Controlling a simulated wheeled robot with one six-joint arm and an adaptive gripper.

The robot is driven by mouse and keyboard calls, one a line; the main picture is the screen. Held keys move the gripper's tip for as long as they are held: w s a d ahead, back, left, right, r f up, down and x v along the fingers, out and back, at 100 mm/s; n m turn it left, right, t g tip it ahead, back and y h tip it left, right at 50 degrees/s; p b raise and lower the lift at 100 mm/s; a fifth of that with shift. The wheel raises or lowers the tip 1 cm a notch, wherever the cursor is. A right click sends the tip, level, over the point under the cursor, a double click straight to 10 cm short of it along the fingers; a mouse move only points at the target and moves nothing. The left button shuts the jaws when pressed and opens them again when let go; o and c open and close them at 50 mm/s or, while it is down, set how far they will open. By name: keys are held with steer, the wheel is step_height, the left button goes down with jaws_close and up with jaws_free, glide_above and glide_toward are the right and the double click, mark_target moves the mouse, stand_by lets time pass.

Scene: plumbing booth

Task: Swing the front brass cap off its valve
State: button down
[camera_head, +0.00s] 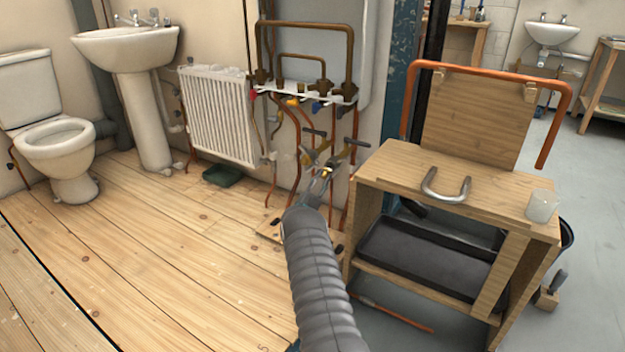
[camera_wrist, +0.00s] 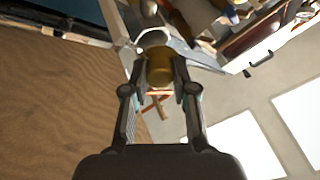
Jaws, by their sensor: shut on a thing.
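My gripper (camera_head: 322,180) is at the end of the grey sleeved arm, just below the pipework on the wall board. In the wrist view my gripper (camera_wrist: 160,82) has both fingers closed on the sides of a short brass cap (camera_wrist: 160,68). A pale rounded piece (camera_wrist: 153,39) shows just beyond the cap; I cannot tell whether it is part of the valve or whether they touch. In the head view a small yellow spot (camera_head: 325,171) shows at the fingertips. Brass valve fittings (camera_head: 350,148) with dark handles stand just behind; the fingers partly hide this area.
A wooden workbench (camera_head: 400,165) stands close on the right, with a bent metal pipe (camera_head: 446,186) and a translucent cup (camera_head: 541,206) on it. A white radiator (camera_head: 217,115) hangs left of the copper pipes (camera_head: 277,160). The plank floor (camera_head: 170,250) at left is mostly clear.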

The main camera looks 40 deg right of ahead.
steer(key=shift+w+a+f, duration=0.1)
steer(key=shift+w+a, duration=0.15)
steer(key=shift+a, duration=0.05)
steer(key=c, duration=0.9)
jaws_free()
steer(key=shift+a, duration=0.1)
steer(key=shift+f, duration=0.1)
steer(key=shift+s+d+f, duration=0.15)
steer(key=shift+s+d, duration=0.05)
steer(key=shift+d, duration=0.15)
steer(key=shift+a, duration=0.1)
steer(key=v, duration=1.1)
steer(key=shift+s+a, duration=0.15)
steer(key=shift+a, duration=0.2)
